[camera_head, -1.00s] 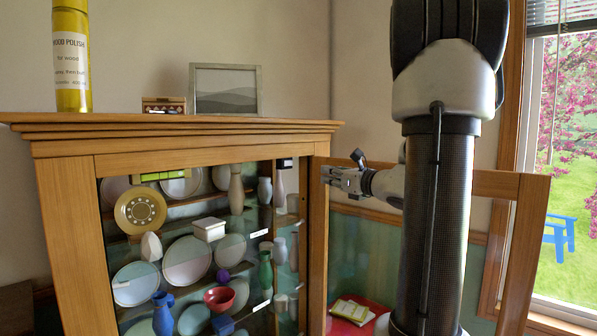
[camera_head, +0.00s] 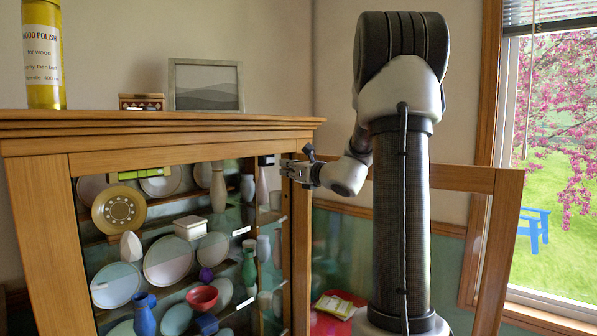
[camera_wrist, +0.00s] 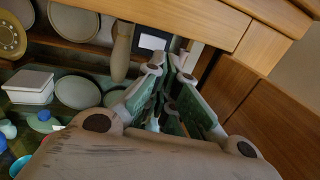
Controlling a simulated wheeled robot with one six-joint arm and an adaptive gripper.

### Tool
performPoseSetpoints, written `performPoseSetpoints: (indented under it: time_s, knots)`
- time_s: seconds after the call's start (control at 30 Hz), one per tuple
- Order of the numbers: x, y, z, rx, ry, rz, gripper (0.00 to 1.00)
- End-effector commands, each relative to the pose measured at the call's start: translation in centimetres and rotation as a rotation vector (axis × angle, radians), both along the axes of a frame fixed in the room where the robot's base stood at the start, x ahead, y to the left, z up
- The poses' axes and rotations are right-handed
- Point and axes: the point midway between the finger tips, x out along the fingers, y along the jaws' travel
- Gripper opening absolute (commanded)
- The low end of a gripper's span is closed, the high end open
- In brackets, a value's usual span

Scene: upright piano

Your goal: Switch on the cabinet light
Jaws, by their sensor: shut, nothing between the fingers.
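The wooden display cabinet (camera_head: 160,133) has a small dark box (camera_head: 266,160) under its top edge at the inner right corner. In the wrist view this box (camera_wrist: 152,40) is black with a pale face; I cannot tell for sure that it is the light's switch. My gripper (camera_head: 284,168) is at the right front post, pointing left toward the box. In the wrist view my fingertips (camera_wrist: 170,62) are shut and empty, just below and right of the box. I cannot tell whether they touch it. No glow shows inside the cabinet.
The cabinet's glass door (camera_head: 483,260) stands open at the right, behind and beside my arm. Shelves hold plates, vases, a white lidded box (camera_head: 190,227) and a red bowl (camera_head: 202,297). A wood polish bottle (camera_head: 42,60) and picture frame (camera_head: 206,86) stand on top.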

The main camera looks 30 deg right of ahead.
Motion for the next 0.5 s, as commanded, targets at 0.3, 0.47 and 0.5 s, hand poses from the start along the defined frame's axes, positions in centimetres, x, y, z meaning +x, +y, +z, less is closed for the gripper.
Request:
performPoseSetpoints:
  time_s: [0.3,0.47,0.5]
  knots:
    - [3.2,0.5,0.0,0.000,0.001,-0.001,0.00]
    - [3.3,0.5,0.0,0.000,0.000,-0.001,0.00]
    - [3.3,0.5,0.0,0.000,0.000,-0.001,0.00]
